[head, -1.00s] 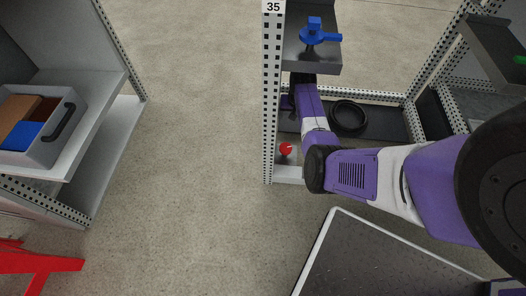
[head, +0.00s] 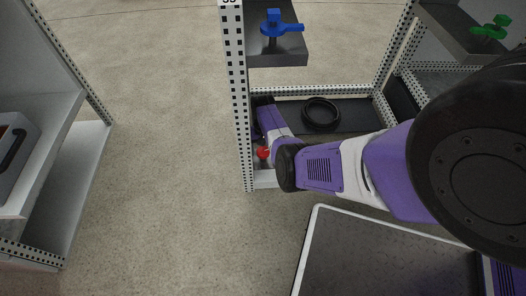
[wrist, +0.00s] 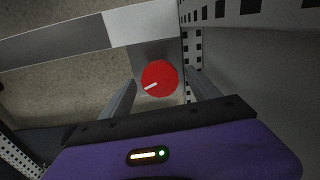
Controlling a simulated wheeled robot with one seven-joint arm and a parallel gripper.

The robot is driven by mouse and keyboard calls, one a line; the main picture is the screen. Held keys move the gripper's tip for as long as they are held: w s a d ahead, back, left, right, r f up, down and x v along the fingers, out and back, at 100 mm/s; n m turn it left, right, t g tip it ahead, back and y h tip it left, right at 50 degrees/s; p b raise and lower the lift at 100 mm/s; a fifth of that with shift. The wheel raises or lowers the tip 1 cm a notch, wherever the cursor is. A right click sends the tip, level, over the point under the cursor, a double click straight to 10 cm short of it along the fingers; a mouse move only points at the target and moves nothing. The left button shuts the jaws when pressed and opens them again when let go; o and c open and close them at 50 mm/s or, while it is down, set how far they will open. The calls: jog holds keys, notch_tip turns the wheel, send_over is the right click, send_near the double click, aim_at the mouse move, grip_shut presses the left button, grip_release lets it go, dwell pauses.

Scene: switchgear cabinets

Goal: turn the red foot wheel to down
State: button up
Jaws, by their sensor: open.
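The red foot wheel (head: 263,153) sits low in the cabinet frame beside the perforated post, partly hidden by my arm in the head view. In the wrist view the red wheel (wrist: 160,78) is a round disc with a short white mark pointing to the lower left. My gripper (wrist: 158,92) is open, with one finger to the left of the wheel and one to the right. The wheel shows between the fingers; I cannot tell whether they touch it. In the head view the fingers are hidden behind my arm.
The perforated post (head: 237,110) stands close beside the wheel. A blue valve handle (head: 277,25) is on the shelf above, and a green one (head: 490,29) is at right. A black ring (head: 321,114) lies behind my arm. Open floor (head: 170,150) lies left.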

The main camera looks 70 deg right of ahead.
jog(key=c, duration=1.4)
jog(key=shift+o, duration=0.2)
jog(key=n+p, duration=0.1)
jog(key=n, duration=0.5)
jog(key=shift+n, duration=0.4)
jog(key=n, duration=0.3)
jog(key=shift+n, duration=0.3)
jog(key=shift+n+p, duration=0.35)
jog(key=shift+n, duration=1.45)
